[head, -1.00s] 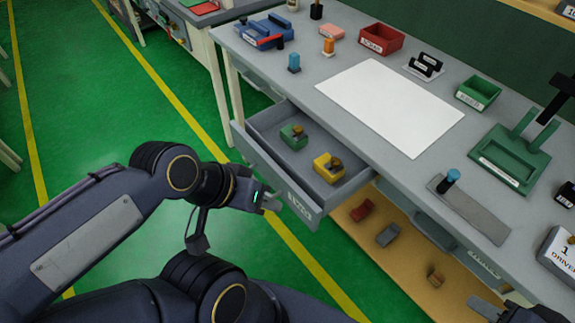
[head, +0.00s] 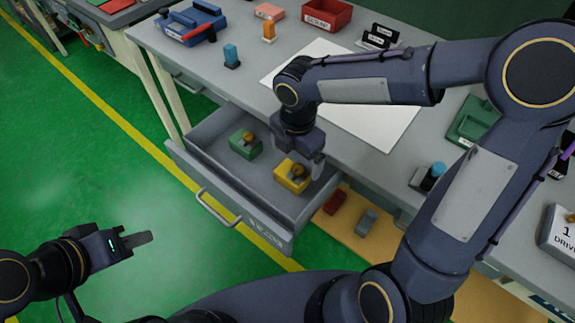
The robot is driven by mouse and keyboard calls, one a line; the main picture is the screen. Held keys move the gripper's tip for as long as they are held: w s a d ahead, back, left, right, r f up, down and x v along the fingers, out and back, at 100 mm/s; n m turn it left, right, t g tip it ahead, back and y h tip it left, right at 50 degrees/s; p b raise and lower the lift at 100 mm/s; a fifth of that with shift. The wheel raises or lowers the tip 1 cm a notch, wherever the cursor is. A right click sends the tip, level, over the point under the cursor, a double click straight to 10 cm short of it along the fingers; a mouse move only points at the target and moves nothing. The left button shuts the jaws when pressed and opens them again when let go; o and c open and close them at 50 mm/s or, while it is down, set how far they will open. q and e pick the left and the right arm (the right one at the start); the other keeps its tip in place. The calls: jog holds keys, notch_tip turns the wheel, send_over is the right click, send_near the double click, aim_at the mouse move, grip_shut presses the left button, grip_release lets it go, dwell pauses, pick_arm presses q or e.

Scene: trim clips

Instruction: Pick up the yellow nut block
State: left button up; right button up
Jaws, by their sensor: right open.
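The yellow nut block (head: 288,181), with a brass nut on top, sits in the right part of the open grey drawer (head: 262,205). My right gripper (head: 298,163) reaches down over the drawer from above, open, with its fingers close to the yellow block. Whether the fingers touch it is hard to see. A green nut block (head: 243,148) with a similar nut sits further left in the same drawer. My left gripper (head: 140,240) is over the green floor at lower left, clear of the drawer.
The drawer's front handle (head: 217,208) sticks out over the floor. On the bench are a white sheet (head: 385,130), a red bin (head: 327,14), a blue tool (head: 190,22) and small blue and orange pieces. A lower shelf holds red and grey blocks (head: 366,221).

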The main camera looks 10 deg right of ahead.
aim_at(292, 173)
jog(key=shift+w+a+f+n, duration=0.35)
jog(key=shift+w+f+n, duration=0.05)
jog(key=shift+w+f, duration=0.1)
jog(key=shift+f, duration=0.4)
notch_tip(292, 173, down, 7)
jog(key=shift+s+d+r+b, duration=0.1)
jog(key=shift+b, duration=0.5)
jog(key=shift+c, duration=0.5)
jog(key=c, duration=1.1)
jog(key=shift+o, duration=0.2)
jog(key=shift+r, duration=0.15)
